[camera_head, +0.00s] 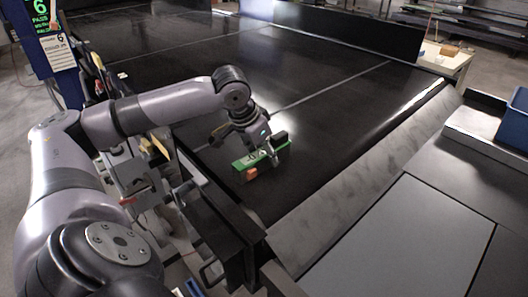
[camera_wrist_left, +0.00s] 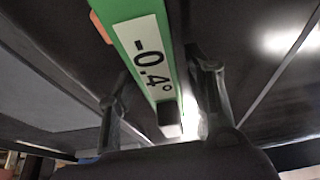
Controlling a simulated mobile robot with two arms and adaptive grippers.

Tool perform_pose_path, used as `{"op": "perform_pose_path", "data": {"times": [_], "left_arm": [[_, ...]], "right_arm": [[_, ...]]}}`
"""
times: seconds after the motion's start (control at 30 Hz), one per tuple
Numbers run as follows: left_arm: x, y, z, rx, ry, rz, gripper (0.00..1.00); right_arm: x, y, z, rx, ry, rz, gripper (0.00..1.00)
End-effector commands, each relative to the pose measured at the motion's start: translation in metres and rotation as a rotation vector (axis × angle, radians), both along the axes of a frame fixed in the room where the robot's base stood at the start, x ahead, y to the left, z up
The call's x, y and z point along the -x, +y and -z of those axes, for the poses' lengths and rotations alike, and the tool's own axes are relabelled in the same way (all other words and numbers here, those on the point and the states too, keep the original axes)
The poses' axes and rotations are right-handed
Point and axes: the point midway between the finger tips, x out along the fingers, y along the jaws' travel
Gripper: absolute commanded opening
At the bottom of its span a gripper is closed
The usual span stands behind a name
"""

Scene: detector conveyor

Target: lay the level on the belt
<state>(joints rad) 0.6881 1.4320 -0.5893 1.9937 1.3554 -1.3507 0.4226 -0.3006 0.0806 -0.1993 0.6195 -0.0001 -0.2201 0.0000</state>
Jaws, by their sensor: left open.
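The level (camera_head: 262,158) is a green bar with a white label and an orange end piece, lying on the black belt (camera_head: 320,130) near its front left edge. My left gripper (camera_head: 258,150) is right over the level, with its fingers down at its sides. In the left wrist view the level (camera_wrist_left: 148,50) shows its label "-0.4°" and runs between the two open fingers (camera_wrist_left: 160,95); I see dark gaps beside it. My right gripper is not in view.
A dark barrier (camera_head: 350,35) stands along the far side of the belt. A pale sloped edge (camera_head: 350,185) borders the belt at the right, and a grey panel (camera_head: 405,235) lies beyond it. A blue bin (camera_head: 514,122) is at the far right. Most of the belt is clear.

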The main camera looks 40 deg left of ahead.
Motion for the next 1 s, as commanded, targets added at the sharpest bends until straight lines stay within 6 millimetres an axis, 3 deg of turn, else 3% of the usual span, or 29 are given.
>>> {"op": "perform_pose_path", "data": {"times": [0.37,0.8,1.0], "left_arm": [[0.002,0.0,-0.009,0.0,-0.004,0.0,0.48],[0.035,0.003,-0.089,0.0,-0.005,0.0,0.48],[0.043,0.004,-0.11,0.0,-0.002,0.0,0.48]], "right_arm": [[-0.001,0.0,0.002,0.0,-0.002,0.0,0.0],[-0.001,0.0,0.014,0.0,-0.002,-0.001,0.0],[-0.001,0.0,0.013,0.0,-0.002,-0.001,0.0]]}}
